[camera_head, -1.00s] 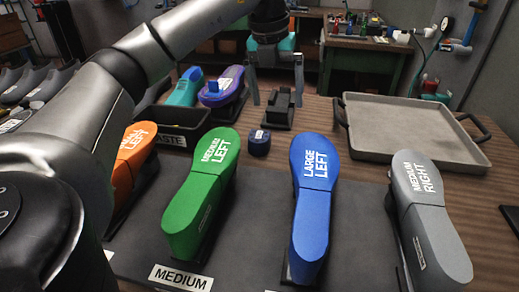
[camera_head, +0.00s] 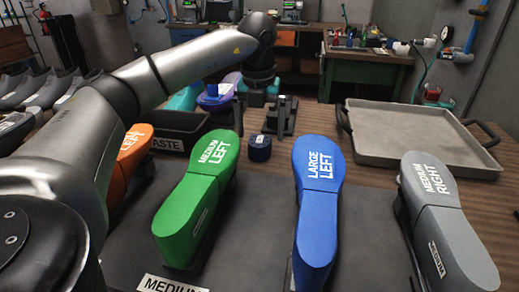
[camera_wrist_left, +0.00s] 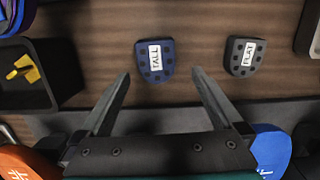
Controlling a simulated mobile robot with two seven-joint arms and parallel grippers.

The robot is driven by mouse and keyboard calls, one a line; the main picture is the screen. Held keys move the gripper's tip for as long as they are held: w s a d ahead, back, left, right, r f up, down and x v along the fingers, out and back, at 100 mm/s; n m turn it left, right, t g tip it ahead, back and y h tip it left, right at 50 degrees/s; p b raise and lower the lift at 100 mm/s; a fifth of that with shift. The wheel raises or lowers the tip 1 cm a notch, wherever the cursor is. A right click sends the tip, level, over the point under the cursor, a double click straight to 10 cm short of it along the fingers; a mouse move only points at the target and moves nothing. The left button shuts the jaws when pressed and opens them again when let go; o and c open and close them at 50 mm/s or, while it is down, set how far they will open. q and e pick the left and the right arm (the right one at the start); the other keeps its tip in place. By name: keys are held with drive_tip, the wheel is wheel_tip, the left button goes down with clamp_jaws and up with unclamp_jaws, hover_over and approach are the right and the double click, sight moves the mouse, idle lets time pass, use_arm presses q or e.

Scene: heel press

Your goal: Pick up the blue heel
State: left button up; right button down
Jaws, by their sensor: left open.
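The blue heel (camera_head: 260,147) is a small dark-blue block on the wooden bench, between the green and blue shoe lasts. In the left wrist view the blue heel (camera_wrist_left: 154,63) carries a white "TALL" label and dark dots. My left gripper (camera_head: 265,122) points down above and just behind it. In the left wrist view the left gripper (camera_wrist_left: 160,75) is open and empty, and the heel lies beyond its spread fingertips. The fingers do not touch the heel. A dark grey heel labelled "FLAT" (camera_wrist_left: 243,56) lies to its right. My right gripper is not in view.
A green last (camera_head: 195,200), a blue last (camera_head: 317,205) and a grey last (camera_head: 445,220) stand on the dark mat. The waste bin (camera_head: 170,135) is left of the heel. A grey tray (camera_head: 410,135) is at right.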

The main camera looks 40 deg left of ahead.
sight(259, 141)
use_arm(q)
drive_tip(key=shift+w+a+f+b, duration=0.15)
drive_tip(key=shift+f+b, duration=0.1)
drive_tip(key=shift+f, duration=0.35)
drive_tip(key=shift+w+a+f+b, duration=0.1)
drive_tip(key=shift+a+f+b, duration=0.15)
drive_tip(key=shift+f, duration=0.4)
drive_tip(key=shift+w+a+f+b, duration=0.15)
drive_tip(key=shift+f+b, duration=0.15)
drive_tip(key=shift+f, duration=0.3)
drive_tip(key=shift+w+f, duration=0.1)
drive_tip(key=shift+f, duration=0.5)
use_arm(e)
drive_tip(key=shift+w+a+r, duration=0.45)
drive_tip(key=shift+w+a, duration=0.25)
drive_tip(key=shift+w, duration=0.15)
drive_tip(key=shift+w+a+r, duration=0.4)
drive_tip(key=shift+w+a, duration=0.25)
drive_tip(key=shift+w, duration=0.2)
use_arm(q)
drive_tip(key=c, duration=1.4)
drive_tip(key=shift+c, duration=0.4)
drive_tip(key=shift+r, duration=0.15)
